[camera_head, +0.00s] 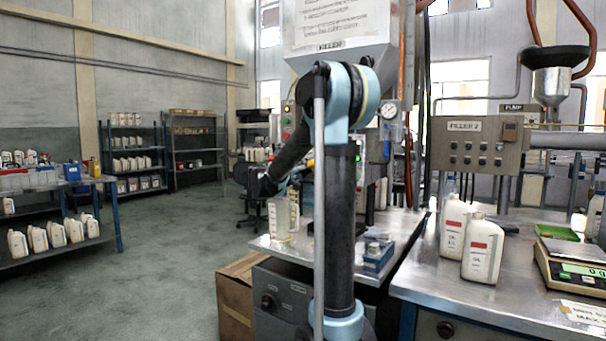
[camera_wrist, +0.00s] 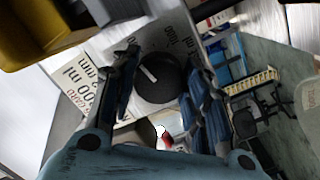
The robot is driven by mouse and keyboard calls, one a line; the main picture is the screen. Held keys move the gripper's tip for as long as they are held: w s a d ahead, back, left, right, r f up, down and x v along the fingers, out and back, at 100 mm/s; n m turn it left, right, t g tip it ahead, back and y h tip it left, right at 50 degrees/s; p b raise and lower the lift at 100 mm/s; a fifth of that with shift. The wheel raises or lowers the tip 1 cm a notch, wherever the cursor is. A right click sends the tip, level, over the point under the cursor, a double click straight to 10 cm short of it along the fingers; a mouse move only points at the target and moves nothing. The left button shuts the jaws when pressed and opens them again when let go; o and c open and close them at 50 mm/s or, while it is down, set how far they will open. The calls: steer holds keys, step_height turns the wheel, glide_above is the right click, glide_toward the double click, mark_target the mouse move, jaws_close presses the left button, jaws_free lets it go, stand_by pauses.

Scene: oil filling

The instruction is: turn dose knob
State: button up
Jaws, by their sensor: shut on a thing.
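The dose knob (camera_wrist: 160,77) is a round black knob with a white pointer line, seen in the wrist view. It sits on a pale dial plate (camera_wrist: 88,76) with printed volume marks, including one in ml at the left and one at the upper right. In the wrist view my gripper (camera_wrist: 160,62) has one dark finger on each side of the knob and is shut on it. The pointer line tilts toward the upper left. In the head view my own arm hides the knob and the fingers.
In the wrist view a yellow part (camera_wrist: 50,25) fills the upper left corner. In the head view a steel bench carries white bottles (camera_head: 482,250), a scale (camera_head: 573,268) and a blue block (camera_head: 377,255). A clear jug (camera_head: 280,220) stands left of my arm. The floor at left is open.

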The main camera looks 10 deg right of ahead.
steer(key=shift+n, duration=0.3)
steer(key=o, duration=1.1)
steer(key=shift+w+f, duration=0.1)
steer(key=shift+a, duration=0.15)
steer(key=v, duration=1.1)
steer(key=shift+s+a, duration=0.3)
steer(key=shift+f, duration=0.1)
